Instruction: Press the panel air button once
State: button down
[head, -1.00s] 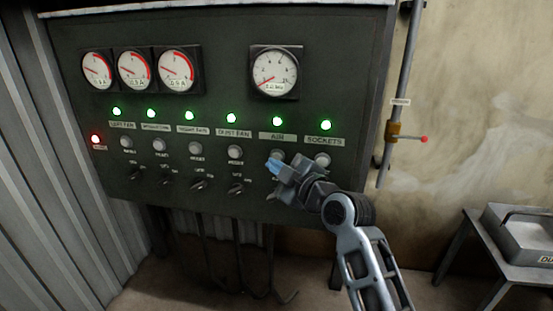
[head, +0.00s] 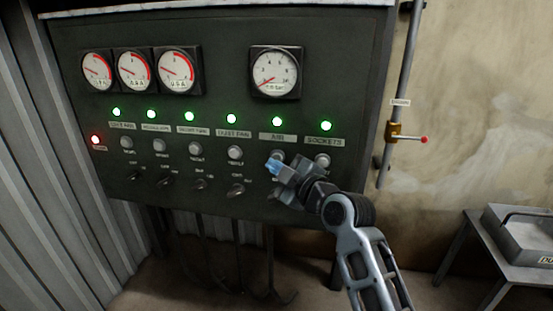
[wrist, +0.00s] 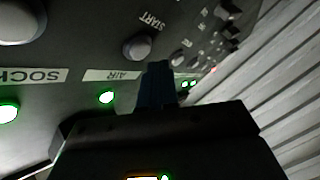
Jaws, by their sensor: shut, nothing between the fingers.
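The dark green control panel (head: 215,110) fills the left and middle of the head view. The air button (head: 278,155) is a round grey knob under the AIR label (head: 277,136), partly hidden behind my gripper. In the wrist view the air button (wrist: 137,47) shows whole, next to a START marking, beyond the AIR label (wrist: 112,75). My gripper (head: 272,167) is shut and empty, its bluish fingertips at the button's lower left in the head view. In the wrist view the dark fingertips (wrist: 158,72) lie just right of the button. I cannot tell whether they touch the panel.
The sockets button (head: 322,160) is close on the right and the dust fan button (head: 235,153) on the left. Switches, including one (head: 236,190), sit below. The green air light (head: 277,121) is lit. A pipe with a red-tipped valve (head: 410,138) stands at right.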

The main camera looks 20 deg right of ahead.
dwell(0.7)
jog(key=shift+w+d+b, duration=0.2)
jog(key=shift+w+b, duration=0.15)
jog(key=shift+b, duration=0.1)
jog(key=shift+w+d+b, duration=0.3)
jog(key=shift+w+b, duration=0.05)
jog(key=shift+b, duration=0.05)
dwell(0.6)
jog(key=shift+s, duration=0.1)
jog(key=shift+s+a, duration=0.5)
jog(key=shift+s, duration=0.1)
dwell(0.3)
jog(key=shift+s+a+p, duration=0.55)
jog(key=shift+s+a, duration=0.2)
jog(key=shift+s, duration=0.3)
jog(key=shift+s+a+p, duration=0.5)
jog(key=shift+s+a, duration=0.25)
jog(key=shift+s, duration=0.25)
